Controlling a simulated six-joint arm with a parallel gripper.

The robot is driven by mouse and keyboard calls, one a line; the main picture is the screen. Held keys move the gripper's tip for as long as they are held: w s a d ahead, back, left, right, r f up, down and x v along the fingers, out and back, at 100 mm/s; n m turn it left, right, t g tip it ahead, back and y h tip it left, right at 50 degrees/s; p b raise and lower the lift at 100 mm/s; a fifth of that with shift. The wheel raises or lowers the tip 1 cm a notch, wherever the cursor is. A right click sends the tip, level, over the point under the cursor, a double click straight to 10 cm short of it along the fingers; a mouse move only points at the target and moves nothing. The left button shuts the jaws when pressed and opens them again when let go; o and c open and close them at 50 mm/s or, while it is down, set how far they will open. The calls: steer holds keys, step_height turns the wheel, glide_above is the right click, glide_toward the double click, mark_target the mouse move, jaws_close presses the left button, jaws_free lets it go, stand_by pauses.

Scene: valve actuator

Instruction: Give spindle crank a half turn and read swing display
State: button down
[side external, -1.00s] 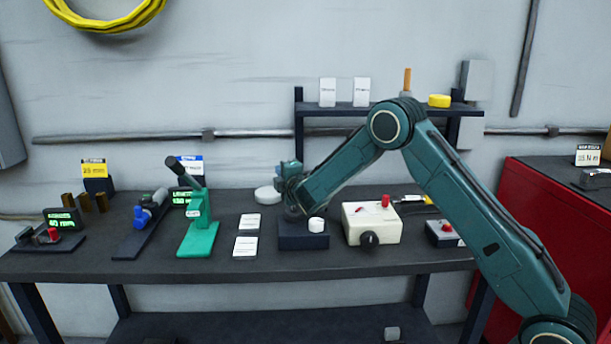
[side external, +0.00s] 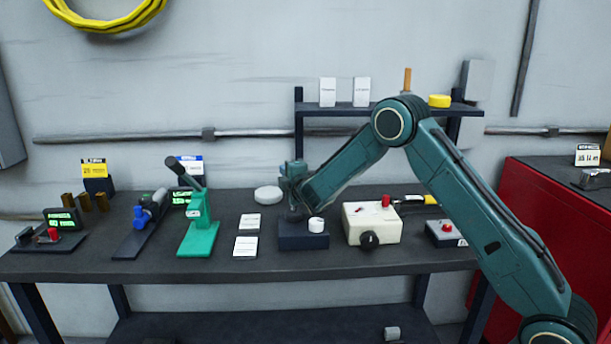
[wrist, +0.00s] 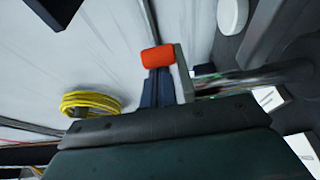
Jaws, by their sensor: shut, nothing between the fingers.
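My gripper (side external: 296,216) points down at the dark box (side external: 303,236) in the middle of the bench in the side view. Its fingers look shut and empty, though my wrist mostly hides them. A white round knob (side external: 316,225) stands on the box, just right of the gripper. In the wrist view, a red-orange cylinder (wrist: 157,57) sits beside a grey bar, above the dark gripper body. I cannot tell whether it is the crank handle.
A cream box (side external: 371,224) with red and black knobs stands right of the dark box. White cards (side external: 246,246) lie to its left, beside a green lever stand (side external: 198,237). A white disc (side external: 268,195) lies behind. A shelf (side external: 380,110) rises at the back.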

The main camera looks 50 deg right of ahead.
steer(key=s+a, duration=0.5)
steer(key=a, duration=0.3)
stand_by(0.9)
steer(key=s+d+r+m+g+y, duration=0.1)
steer(key=s+r+m+g, duration=0.3)
steer(key=s, duration=0.4)
steer(key=s+d+r+m+g, duration=0.2)
steer(key=s+r+m, duration=0.3)
steer(key=s+m, duration=0.15)
steer(key=s+a+m+g+y, duration=0.1)
steer(key=s+a, duration=0.4)
steer(key=s, duration=0.9)
steer(key=s+a+f+m+g+y, duration=0.1)
steer(key=s+a+g+y, duration=0.2)
steer(key=s, duration=1.2)
steer(key=shift+a+f+m+g+y, duration=0.25)
steer(key=shift+a+m+g+y, duration=0.15)
steer(key=shift+a+y, duration=0.65)
steer(key=c, duration=2.2)
jaws_free()
steer(key=shift+d, duration=0.2)
